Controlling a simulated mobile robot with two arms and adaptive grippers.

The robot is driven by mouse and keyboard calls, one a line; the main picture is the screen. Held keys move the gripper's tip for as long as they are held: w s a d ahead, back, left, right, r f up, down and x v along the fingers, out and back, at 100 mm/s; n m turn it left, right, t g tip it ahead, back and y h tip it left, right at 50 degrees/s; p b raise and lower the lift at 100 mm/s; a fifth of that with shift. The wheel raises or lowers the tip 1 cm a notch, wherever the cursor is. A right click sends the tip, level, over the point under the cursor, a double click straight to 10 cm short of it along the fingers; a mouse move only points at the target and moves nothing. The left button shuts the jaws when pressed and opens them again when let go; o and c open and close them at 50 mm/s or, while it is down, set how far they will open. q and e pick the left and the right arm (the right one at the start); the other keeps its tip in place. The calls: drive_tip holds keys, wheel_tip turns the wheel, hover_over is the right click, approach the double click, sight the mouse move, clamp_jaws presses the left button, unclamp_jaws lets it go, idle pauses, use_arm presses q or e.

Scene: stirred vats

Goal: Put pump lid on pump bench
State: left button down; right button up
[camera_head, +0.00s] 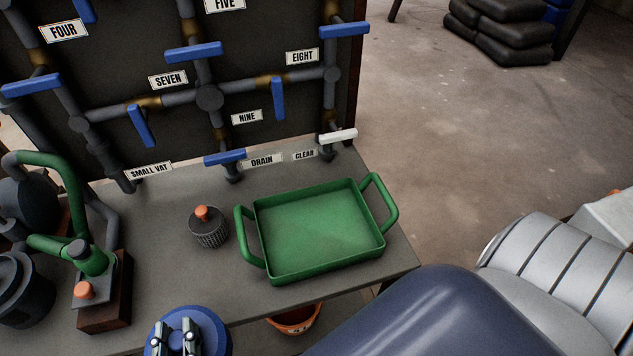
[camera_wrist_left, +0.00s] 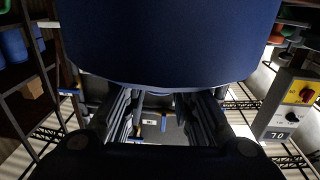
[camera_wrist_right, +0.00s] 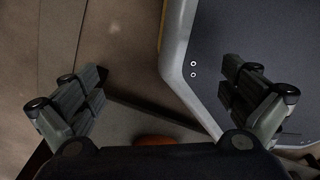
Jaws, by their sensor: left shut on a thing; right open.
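A blue round disc, which looks like the pump lid (camera_head: 211,327), is at the bottom edge of the head view, partly cut off. My left gripper (camera_head: 174,336) is shut on it, its two fingers close together over the disc. In the left wrist view, a large dark blue surface (camera_wrist_left: 155,40), probably the same lid, fills the top beyond the fingers; the grip point itself is hidden. The grey bench (camera_head: 165,250) is beyond and to the right of the lid. My right gripper (camera_wrist_right: 163,85) is open and empty in the right wrist view.
A green tray (camera_head: 315,235) with two handles stands on the bench's right part. A dark knurled piece with an orange knob (camera_head: 209,232) is beside it. A green-handled pump (camera_head: 90,260) stands left. A valve panel (camera_head: 250,75) rises behind. Bare benchtop lies between these.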

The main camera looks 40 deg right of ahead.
use_arm(q)
drive_tip(key=shift+s+d+f, duration=0.1)
drive_tip(key=shift+s+d, duration=0.15)
drive_tip(key=shift+d, duration=0.25)
drive_tip(key=shift+w, duration=0.2)
drive_tip(key=w+d+f, duration=0.1)
drive_tip(key=w, duration=0.4)
drive_tip(key=w+d+f, duration=0.2)
drive_tip(key=w, duration=0.3)
drive_tip(key=w+d+f, duration=0.1)
drive_tip(key=w, duration=0.4)
drive_tip(key=shift+d+f+p, duration=0.15)
drive_tip(key=shift+f+p, duration=0.05)
drive_tip(key=shift+p, duration=0.2)
drive_tip(key=shift+f, duration=0.3)
use_arm(e)
drive_tip(key=shift+w+r, duration=0.1)
drive_tip(key=shift+r, duration=0.15)
use_arm(q)
drive_tip(key=shift+f, duration=0.1)
use_arm(e)
drive_tip(key=shift+a+f, duration=0.1)
use_arm(q)
drive_tip(key=c, duration=1.3)
unclamp_jaws()
use_arm(e)
drive_tip(key=shift+a, duration=0.2)
